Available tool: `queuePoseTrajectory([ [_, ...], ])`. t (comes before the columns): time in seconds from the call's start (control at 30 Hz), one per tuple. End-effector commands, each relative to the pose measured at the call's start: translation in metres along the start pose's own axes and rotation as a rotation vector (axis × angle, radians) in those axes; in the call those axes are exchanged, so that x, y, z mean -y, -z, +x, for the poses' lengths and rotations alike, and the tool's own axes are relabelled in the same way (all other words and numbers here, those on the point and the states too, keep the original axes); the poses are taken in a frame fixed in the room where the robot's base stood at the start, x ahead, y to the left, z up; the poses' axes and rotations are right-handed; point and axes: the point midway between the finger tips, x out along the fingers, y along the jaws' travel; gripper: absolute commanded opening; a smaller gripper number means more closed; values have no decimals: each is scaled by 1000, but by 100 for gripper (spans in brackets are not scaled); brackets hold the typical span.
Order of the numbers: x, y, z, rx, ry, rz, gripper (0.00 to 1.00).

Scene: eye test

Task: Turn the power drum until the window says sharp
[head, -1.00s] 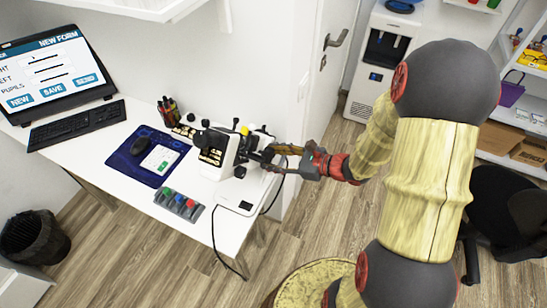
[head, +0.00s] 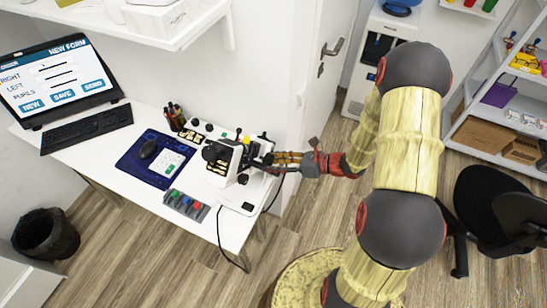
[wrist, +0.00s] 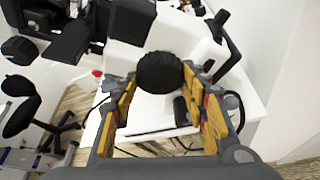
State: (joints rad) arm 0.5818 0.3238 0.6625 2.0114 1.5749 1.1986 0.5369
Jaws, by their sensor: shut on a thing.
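The white lens-measuring instrument (head: 226,163) with black parts stands on the right part of the white desk. In the wrist view, a round black ribbed knob (wrist: 160,72), which looks like the power drum, sticks out of the white body. My gripper (head: 272,158) reaches the instrument from the right. In the wrist view, its yellow-padded fingers (wrist: 162,84) are on either side of the knob, shut on it. The far side of the knob is hidden. I cannot make out the window or any reading in either view.
A laptop (head: 55,75), keyboard (head: 88,128), blue mat (head: 137,168) with mouse, pen holder (head: 174,117) and a strip of coloured buttons (head: 185,205) share the desk. A wall shelf (head: 185,30) hangs above. A dark chair (head: 490,205) stands right; a black cable hangs off the desk's front.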

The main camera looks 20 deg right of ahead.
Motion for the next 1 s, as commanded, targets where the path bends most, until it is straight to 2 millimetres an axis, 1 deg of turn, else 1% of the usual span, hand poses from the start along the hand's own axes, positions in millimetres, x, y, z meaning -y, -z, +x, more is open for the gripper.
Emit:
queuePoseTrajectory([
  [0.03, 0, -2, -1, 1, -6, 12, 19],
  [0.4, 0, 0, 0, 2, -11, 26, 19],
  [0.43, 0, 0, 0, 2, -11, 26, 45],
  [0.7, 0, 0, 0, 1, -11, 26, 60],
  [1.0, 0, 0, -1, 1, -11, 26, 61],
])
